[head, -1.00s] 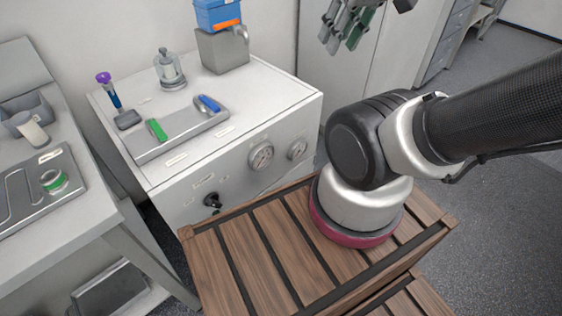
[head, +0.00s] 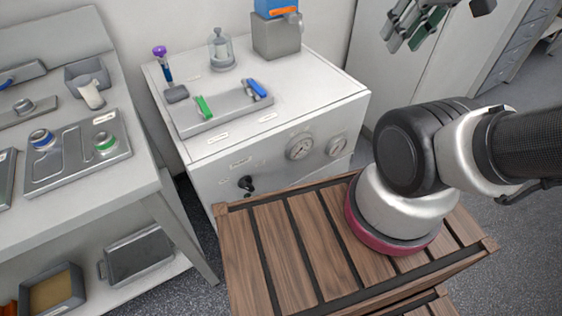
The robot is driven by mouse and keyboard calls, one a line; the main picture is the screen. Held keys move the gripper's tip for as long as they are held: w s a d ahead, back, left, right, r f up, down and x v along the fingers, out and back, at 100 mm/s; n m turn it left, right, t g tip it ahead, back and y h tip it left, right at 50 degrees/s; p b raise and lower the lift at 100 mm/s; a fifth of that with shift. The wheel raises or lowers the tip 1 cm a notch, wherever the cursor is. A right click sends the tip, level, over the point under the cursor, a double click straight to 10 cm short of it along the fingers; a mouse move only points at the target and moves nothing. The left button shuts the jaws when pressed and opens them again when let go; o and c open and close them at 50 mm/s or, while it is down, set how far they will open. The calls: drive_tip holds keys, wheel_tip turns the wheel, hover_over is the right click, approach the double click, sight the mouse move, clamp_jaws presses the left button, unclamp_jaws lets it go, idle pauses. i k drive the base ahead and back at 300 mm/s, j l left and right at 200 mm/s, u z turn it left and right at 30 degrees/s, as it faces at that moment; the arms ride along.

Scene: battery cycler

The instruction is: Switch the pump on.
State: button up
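A white cabinet (head: 214,179) with gauges on its front stands in the middle of the view. A small black rotary knob (head: 246,185) sits low on the left of its front panel, with small labels around it that are too small to read. Which way the knob points is unclear. No part is plainly marked as the pump. My gripper (head: 408,42) is at the top right edge, partly cut off, with grey-green fingers hanging in the air. It is up and to the right of the cabinet, far from the knob, and touches nothing visible.
Two round gauges (head: 300,147) are right of the knob. A slatted wooden surface (head: 290,240) lies close in front of the panel. A tray (head: 225,112), a glass jar (head: 222,52) and a grey block (head: 276,36) stand on the cabinet. A bench (head: 145,140) is at left.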

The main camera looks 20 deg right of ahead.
sight(245, 183)
drive_tip(key=k+l+u, duration=0.2)
drive_tip(key=l, duration=0.25)
drive_tip(key=k+l+u, duration=0.2)
drive_tip(key=l, duration=0.2)
drive_tip(key=k+l+u, duration=0.15)
drive_tip(key=l, duration=0.25)
drive_tip(key=k, duration=0.1)
